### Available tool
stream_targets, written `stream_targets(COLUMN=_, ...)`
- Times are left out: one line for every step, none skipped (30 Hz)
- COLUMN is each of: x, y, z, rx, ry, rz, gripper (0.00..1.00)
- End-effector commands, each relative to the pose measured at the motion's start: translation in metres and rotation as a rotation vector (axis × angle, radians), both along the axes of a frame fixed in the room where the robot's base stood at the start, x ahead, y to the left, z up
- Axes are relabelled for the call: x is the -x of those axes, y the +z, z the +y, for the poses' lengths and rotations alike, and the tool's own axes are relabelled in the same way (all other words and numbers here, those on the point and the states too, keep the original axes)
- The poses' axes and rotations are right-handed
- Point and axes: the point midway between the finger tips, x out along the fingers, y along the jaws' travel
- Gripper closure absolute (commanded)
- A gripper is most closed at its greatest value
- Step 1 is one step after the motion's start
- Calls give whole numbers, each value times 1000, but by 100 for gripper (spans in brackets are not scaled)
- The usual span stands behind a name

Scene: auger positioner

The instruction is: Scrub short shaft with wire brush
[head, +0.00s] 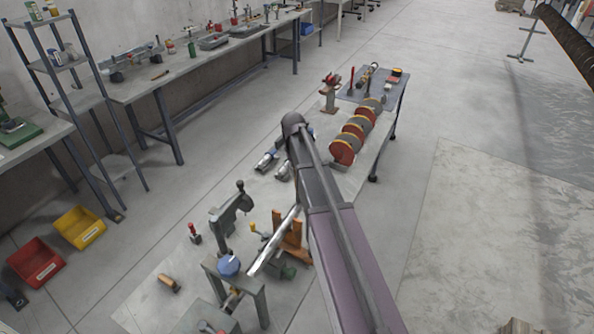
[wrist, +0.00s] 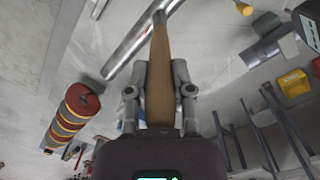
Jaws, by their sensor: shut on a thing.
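My gripper (wrist: 160,72) is shut on the wooden handle of a brush (wrist: 160,95) in the wrist view. The handle points up the picture, away from my palm. Its far end is near the top edge, and I cannot make out bristles. A silvery shaft (wrist: 127,52) lies slanted just left of the handle's far part; I cannot tell whether they touch. In the head view a bright metal shaft (head: 272,245) lies slanted beside a brown stand (head: 290,237). My arm hides my gripper and the brush there.
Red-rimmed discs (head: 353,138) stand in a row on a low table, also in the wrist view (wrist: 70,115). A vise-like tool (head: 232,207) and a trestle (head: 255,298) stand near the shaft. Yellow (head: 80,226) and red (head: 36,262) bins sit at left.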

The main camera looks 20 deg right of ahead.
Motion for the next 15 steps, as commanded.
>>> stream_targets(x=0, y=1, z=0, rx=0, ry=0, rz=0, gripper=100)
stream_targets(x=0, y=1, z=0, rx=0, ry=0, rz=0, gripper=100)
stream_targets(x=0, y=3, z=0, rx=0, ry=0, rz=0, gripper=100)
stream_targets(x=0, y=4, z=0, rx=0, ry=0, rz=0, gripper=100)
stream_targets(x=0, y=5, z=0, rx=0, ry=0, rz=0, gripper=100)
stream_targets(x=0, y=8, z=0, rx=0, ry=0, rz=0, gripper=100)
stream_targets(x=0, y=10, z=0, rx=0, ry=0, rz=0, gripper=100)
stream_targets(x=-1, y=12, z=0, rx=0, ry=0, rz=0, gripper=100)
stream_targets(x=-1, y=15, z=0, rx=0, ry=0, rz=0, gripper=100)
stream_targets(x=-1, y=18, z=1, rx=0, ry=0, rz=0, gripper=100)
stream_targets(x=-1, y=20, z=1, rx=0, ry=0, rz=0, gripper=100)
stream_targets(x=-1, y=23, z=1, rx=0, ry=0, rz=0, gripper=100)
stream_targets(x=-1, y=25, z=1, rx=0, ry=0, rz=0, gripper=100)
stream_targets(x=-1, y=27, z=1, rx=0, ry=0, rz=0, gripper=100)
stream_targets(x=-1, y=30, z=1, rx=0, ry=0, rz=0, gripper=100)
